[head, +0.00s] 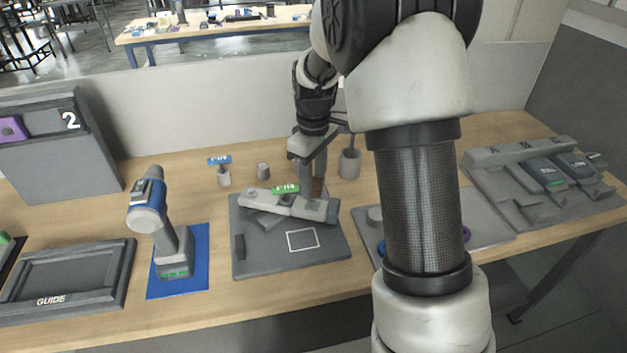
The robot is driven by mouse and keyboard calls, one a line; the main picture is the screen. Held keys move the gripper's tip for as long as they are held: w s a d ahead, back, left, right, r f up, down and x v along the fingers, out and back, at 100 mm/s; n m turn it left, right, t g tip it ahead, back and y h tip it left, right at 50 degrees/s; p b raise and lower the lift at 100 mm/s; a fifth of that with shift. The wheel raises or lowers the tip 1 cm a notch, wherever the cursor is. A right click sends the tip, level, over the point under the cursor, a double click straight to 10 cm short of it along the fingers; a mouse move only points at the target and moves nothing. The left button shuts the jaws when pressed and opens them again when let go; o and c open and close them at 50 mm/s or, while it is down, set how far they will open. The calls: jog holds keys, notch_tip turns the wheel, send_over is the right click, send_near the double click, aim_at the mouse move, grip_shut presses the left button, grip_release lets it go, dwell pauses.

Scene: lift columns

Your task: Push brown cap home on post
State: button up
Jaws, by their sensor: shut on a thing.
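My gripper (305,180) points down at the back right of the grey board (280,258), at the far end of the grey bar. It is shut, and a small brown piece, apparently the brown cap (318,187), shows at its fingers. The post is hidden behind the fingers and the bar, so I cannot tell how far the cap sits on it. The grey bar (313,208) lies across the back of the board and carries a green label (285,189). The board also bears a white square outline (303,239).
A blue power drill (150,205) stands on a blue mat (190,282) to the left. A GUIDE tray (65,275) is at the far left. Small cups (263,171) stand behind the board. A grey rack (535,180) is at the right. My arm hides part of the right-hand board.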

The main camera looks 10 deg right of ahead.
jog(key=shift+f, duration=0.2)
jog(key=shift+f, duration=0.25)
jog(key=shift+f+b, duration=0.1)
jog(key=shift+b, duration=0.2)
jog(key=shift+f, duration=0.35)
jog(key=shift+s+f, duration=0.1)
jog(key=shift+f, duration=0.05)
dwell(1.7)
jog(key=o, duration=1.6)
jog(key=shift+r, duration=0.2)
jog(key=shift+r+p, duration=0.6)
jog(key=shift+r, duration=0.15)
